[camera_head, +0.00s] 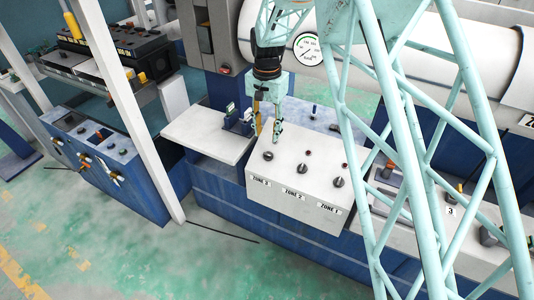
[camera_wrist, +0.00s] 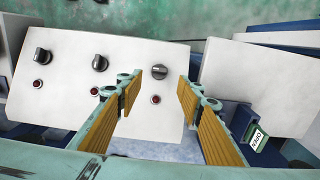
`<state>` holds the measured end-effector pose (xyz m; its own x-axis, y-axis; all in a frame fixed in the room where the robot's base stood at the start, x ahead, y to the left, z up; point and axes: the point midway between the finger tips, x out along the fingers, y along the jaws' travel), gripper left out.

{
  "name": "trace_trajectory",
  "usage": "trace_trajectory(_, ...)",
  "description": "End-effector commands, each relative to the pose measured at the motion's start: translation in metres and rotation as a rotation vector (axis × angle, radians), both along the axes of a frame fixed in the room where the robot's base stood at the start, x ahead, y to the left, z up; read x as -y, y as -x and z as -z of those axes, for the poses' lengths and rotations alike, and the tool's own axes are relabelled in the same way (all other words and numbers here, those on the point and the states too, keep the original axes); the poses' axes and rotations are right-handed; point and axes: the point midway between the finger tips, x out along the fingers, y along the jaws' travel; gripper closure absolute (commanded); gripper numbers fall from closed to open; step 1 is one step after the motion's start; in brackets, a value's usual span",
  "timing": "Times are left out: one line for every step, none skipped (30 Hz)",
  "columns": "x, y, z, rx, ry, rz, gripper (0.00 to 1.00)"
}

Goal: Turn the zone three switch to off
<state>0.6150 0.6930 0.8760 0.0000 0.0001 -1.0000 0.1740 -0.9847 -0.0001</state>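The zone three switch (camera_head: 268,155) is a black rotary knob at the left of a white control box (camera_head: 310,215), above the "ZONE 3" label in the head view. It is the rightmost knob (camera_wrist: 159,72) in the wrist view, with a red indicator below it. My gripper (camera_head: 267,130) points down over that end of the box. Its fingers, with orange-brown pads, are apart and empty in the wrist view (camera_wrist: 158,88). The knob shows between the fingertips, apart from both in the picture. The height gap and the knob's off mark cannot be told.
The zone two (camera_head: 303,168) and zone one (camera_head: 338,182) knobs stand to the right on the same box, with small red indicators. A white plate (camera_head: 208,132) and a small blue fixture (camera_head: 238,122) lie left of the box. A pressure gauge (camera_head: 307,48) sits behind.

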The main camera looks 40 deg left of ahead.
Motion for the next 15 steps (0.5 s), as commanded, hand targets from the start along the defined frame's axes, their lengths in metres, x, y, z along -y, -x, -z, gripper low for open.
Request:
trace_trajectory(0.000, 0.000, 0.008, -0.001, 0.001, 0.000, 0.66)
trace_trajectory(0.001, 0.000, 0.012, -0.002, 0.001, 0.000, 0.66)
trace_trajectory(0.001, 0.001, 0.017, -0.002, 0.001, 0.000, 0.66)
trace_trajectory(0.000, 0.000, 0.020, -0.001, 0.001, 0.000, 0.66)
trace_trajectory(0.000, 0.000, 0.025, -0.001, 0.001, 0.000, 0.66)
trace_trajectory(0.000, 0.000, 0.030, -0.001, 0.001, 0.000, 0.66)
trace_trajectory(0.001, 0.001, 0.034, -0.001, 0.001, 0.000, 0.66)
trace_trajectory(0.001, 0.001, 0.038, -0.002, 0.002, 0.000, 0.66)
trace_trajectory(0.001, 0.001, 0.044, -0.002, 0.002, 0.000, 0.66)
trace_trajectory(0.001, 0.001, 0.048, -0.002, 0.002, 0.000, 0.66)
trace_trajectory(0.001, 0.001, 0.051, -0.002, 0.001, 0.000, 0.66)
trace_trajectory(0.000, 0.000, 0.056, -0.001, 0.001, 0.000, 0.66)
trace_trajectory(0.000, 0.000, 0.060, -0.001, 0.001, 0.000, 0.66)
trace_trajectory(0.000, 0.000, 0.064, -0.001, 0.001, 0.000, 0.66)
trace_trajectory(0.000, 0.000, 0.069, -0.001, 0.001, 0.000, 0.66)
